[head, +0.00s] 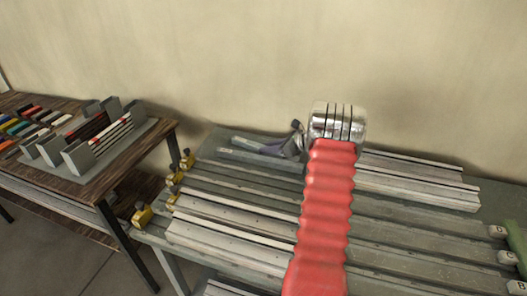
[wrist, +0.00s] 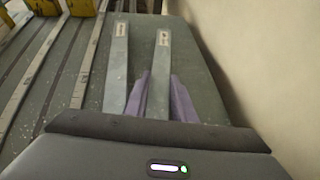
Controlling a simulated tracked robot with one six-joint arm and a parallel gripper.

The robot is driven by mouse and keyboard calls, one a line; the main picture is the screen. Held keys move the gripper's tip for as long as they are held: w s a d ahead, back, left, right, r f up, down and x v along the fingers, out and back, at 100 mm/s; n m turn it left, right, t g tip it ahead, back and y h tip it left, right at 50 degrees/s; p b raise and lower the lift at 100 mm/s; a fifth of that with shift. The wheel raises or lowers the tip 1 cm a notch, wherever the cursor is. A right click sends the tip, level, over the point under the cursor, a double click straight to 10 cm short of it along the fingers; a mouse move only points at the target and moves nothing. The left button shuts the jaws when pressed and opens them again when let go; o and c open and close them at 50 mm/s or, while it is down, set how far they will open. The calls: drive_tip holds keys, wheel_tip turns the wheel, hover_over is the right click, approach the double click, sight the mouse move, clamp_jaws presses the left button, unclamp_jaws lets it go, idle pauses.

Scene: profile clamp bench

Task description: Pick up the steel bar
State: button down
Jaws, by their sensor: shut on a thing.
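Two flat grey bars with pale end labels lie side by side in the wrist view. The right one, taken as the steel bar (wrist: 162,50), runs between the purple fingers of my gripper (wrist: 159,80). The fingers are shut on its sides. The other grey bar (wrist: 120,60) lies to the left, outside the grip. In the head view, my gripper (head: 272,149) is at the back left of the bench, with the held bar (head: 246,142) pointing left from it. The near end of the bar is hidden by my wrist. I cannot tell whether it is clear of the bench top.
Long metal profiles (head: 235,217) lie across the bench in front of the bars. Yellow clamps (head: 143,214) stand along its left edge. More profiles (head: 420,185) lie to the right of my arm. The wall is close behind. A wooden table (head: 150,150) with a grey rack (head: 80,158) stands left.

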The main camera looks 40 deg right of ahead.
idle(0.4)
wheel_tip(320, 180, up, 10)
idle(0.5)
drive_tip(key=shift+s, duration=0.1)
idle(0.5)
